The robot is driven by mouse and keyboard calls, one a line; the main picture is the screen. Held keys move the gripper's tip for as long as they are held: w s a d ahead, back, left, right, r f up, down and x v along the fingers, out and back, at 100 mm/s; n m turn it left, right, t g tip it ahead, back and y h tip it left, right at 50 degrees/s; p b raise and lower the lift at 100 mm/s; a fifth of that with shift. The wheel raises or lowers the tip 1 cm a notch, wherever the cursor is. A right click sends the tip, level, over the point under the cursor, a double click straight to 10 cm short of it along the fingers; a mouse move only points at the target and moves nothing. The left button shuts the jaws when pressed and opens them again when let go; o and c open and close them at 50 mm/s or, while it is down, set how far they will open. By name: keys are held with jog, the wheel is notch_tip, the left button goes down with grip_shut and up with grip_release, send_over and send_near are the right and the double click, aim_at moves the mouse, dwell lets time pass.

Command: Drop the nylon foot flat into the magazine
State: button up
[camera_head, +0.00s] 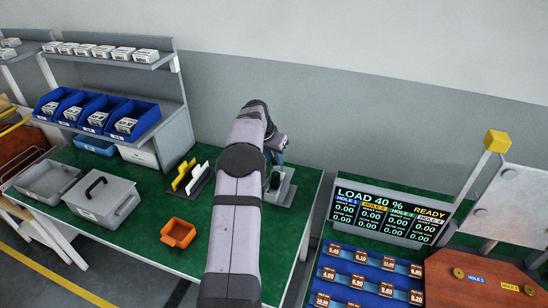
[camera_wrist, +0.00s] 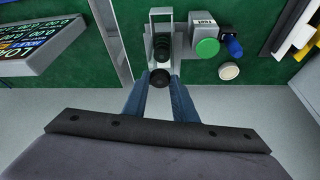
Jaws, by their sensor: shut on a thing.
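In the wrist view my gripper (camera_wrist: 160,82) has its two blue-grey fingers closed on a small black round nylon foot (camera_wrist: 160,77) at their tips. Just beyond it stands a narrow grey metal fixture (camera_wrist: 161,16) with black round parts (camera_wrist: 161,46) in it, which looks like the magazine. The foot appears in front of this fixture; I cannot tell its height above it or whether they touch. In the head view the fixture (camera_head: 285,187) stands on the green bench, partly hidden by my arm.
Beside the fixture are a grey box with a green button (camera_wrist: 207,47), a blue part (camera_wrist: 234,47) and a cream disc (camera_wrist: 229,71). An orange bin (camera_head: 178,232), a rack of yellow and white plates (camera_head: 198,178) and a grey lidded box (camera_head: 102,198) stand left. A display (camera_head: 390,215) stands right.

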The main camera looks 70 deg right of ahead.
jog(key=o, duration=1.4)
jog(key=shift+p+v, duration=0.9)
jog(key=shift+v, duration=2.6)
jog(key=shift+r, duration=0.1)
jog(key=shift+b+v, duration=1.55)
jog(key=shift+v, duration=2)
